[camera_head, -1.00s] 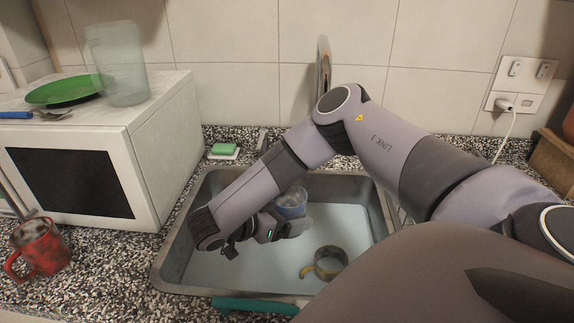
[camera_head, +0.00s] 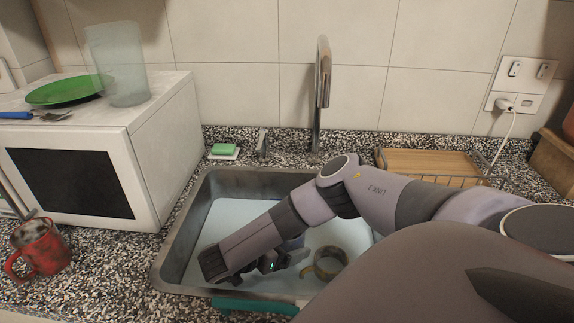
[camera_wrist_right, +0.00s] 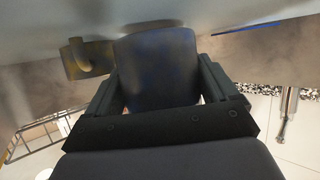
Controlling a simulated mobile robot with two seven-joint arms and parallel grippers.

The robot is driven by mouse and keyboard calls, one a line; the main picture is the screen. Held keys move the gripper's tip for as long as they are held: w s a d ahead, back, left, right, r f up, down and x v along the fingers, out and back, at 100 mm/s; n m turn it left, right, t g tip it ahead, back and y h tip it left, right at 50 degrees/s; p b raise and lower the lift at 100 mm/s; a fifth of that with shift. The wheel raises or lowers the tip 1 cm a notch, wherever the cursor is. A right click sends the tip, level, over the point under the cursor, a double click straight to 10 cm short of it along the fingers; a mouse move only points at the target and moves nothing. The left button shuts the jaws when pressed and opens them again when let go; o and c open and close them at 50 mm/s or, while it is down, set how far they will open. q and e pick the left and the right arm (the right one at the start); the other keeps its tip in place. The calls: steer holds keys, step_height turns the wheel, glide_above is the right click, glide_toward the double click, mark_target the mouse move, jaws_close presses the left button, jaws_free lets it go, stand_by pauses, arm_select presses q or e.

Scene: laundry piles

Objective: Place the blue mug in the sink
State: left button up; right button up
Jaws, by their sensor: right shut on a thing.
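My right gripper (camera_head: 280,262) is low inside the metal sink (camera_head: 172,262), in its left-middle part. In the right wrist view my right gripper (camera_wrist_right: 157,88) is shut on the blue mug (camera_wrist_right: 155,60), which fills the space between the fingers and looks dark in shadow. In the head view only a small bluish part of the blue mug (camera_head: 293,243) shows behind my forearm. I cannot tell whether it touches the sink floor. My left gripper is not in view.
A grey mug with a yellow handle (camera_head: 330,260) stands in the sink, just right of my gripper. A red mug (camera_head: 42,247) is on the counter at left. A faucet (camera_head: 321,95) rises behind the sink. A green soap (camera_head: 224,148) lies at the back edge.

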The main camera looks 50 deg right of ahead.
steer(key=shift+f, duration=0.1)
steer(key=shift+f, duration=0.5)
steer(key=o, duration=1)
steer(key=shift+o, duration=0.2)
steer(key=shift+r, duration=0.25)
steer(key=v, duration=0.7)
steer(key=shift+a+r, duration=0.25)
steer(key=shift+r, duration=0.2)
